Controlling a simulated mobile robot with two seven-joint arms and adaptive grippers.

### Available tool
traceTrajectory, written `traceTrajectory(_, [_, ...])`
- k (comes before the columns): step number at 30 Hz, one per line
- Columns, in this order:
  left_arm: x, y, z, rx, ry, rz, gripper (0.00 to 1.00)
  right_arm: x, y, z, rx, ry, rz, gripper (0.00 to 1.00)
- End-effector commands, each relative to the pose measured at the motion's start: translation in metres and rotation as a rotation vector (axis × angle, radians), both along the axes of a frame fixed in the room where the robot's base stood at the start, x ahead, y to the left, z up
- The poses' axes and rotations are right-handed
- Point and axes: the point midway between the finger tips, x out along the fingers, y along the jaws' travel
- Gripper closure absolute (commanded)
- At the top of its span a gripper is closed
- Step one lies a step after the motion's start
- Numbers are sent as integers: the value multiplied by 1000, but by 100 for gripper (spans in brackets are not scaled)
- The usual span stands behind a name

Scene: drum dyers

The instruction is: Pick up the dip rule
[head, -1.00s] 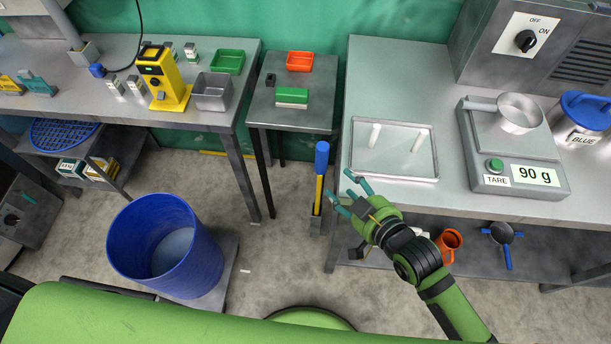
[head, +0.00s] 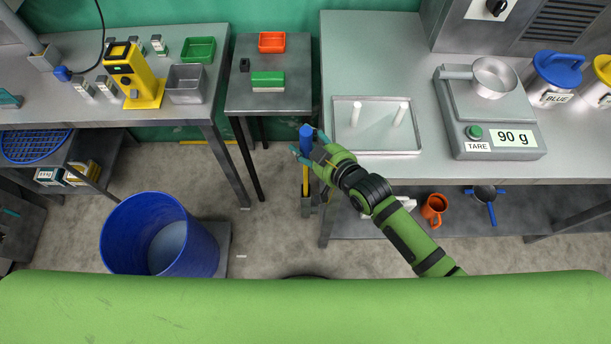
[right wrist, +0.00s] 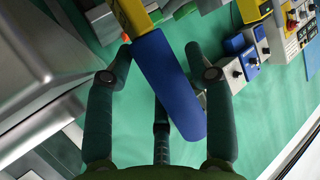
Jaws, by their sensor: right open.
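I cannot tell if a finger touches the handle. My left gripper is not in view.
The right table (head: 335,50) holds a tray (head: 375,146) with white sticks and a scale (head: 490,125) reading 90 g. A small side table (head: 240,102) stands left of the rule.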

Motion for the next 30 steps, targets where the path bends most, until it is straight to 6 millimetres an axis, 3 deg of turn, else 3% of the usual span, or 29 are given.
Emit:
traceTrajectory(6, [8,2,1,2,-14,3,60,0,0,0,0,0,0,46])
traceTrajectory(7, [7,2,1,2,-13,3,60,0,0,0,0,0,0,54])
traceTrajectory(9, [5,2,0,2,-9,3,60,0,0,-1,0,0,0,82])
traceTrajectory(10, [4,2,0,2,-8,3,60,0,0,0,0,0,0,89])
traceTrajectory(23, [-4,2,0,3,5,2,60,0,0,3,1,-2,0,89])
traceTrajectory(30, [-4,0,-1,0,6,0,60,0,1,28,3,-4,1,89])
